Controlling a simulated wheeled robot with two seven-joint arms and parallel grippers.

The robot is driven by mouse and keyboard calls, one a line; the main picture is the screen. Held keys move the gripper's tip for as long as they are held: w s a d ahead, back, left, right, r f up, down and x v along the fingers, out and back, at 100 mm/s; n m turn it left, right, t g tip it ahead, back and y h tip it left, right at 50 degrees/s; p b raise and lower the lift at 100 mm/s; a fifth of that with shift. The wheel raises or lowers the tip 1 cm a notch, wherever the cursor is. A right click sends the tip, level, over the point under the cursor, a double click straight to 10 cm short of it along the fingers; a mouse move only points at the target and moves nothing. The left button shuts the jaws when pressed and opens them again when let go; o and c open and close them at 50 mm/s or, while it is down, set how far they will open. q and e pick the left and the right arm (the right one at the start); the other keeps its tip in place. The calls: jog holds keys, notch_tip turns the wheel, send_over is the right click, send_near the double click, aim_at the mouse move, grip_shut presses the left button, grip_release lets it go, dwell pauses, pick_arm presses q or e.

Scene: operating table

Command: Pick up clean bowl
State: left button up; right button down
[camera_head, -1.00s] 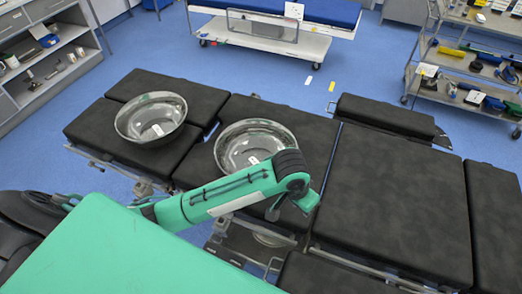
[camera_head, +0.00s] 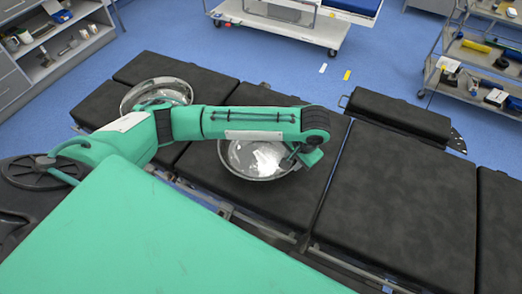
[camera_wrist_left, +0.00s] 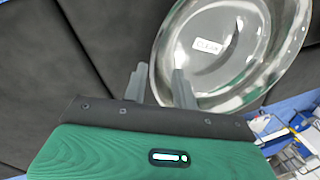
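A shiny metal bowl with a label reading CLEAN (camera_wrist_left: 225,45) fills the upper right of the left wrist view. In the head view the right-hand bowl (camera_head: 243,160) sits on the black table pad, its far part hidden behind my left arm. My left gripper (camera_wrist_left: 160,84) is open at the bowl's near rim. In the wrist view one finger shows outside the rim and the other overlaps the bowl's inside; I cannot tell whether they touch it. In the head view the left gripper (camera_head: 290,160) is at the bowl's right side, its fingers barely visible. My right gripper is out of view.
A second metal bowl (camera_head: 157,92) sits on the pad to the left, partly behind my arm. The black table pads (camera_head: 400,190) to the right are clear. A grey shelf cart (camera_head: 470,70) and a white trolley (camera_head: 285,30) stand beyond the table.

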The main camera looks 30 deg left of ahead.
pick_arm(q)
jog(key=p+x, duration=0.1)
jog(key=x, duration=0.6)
jog(key=shift+s+p, duration=0.15)
jog(key=shift+p, duration=0.25)
jog(key=shift+f, duration=0.45)
grip_shut()
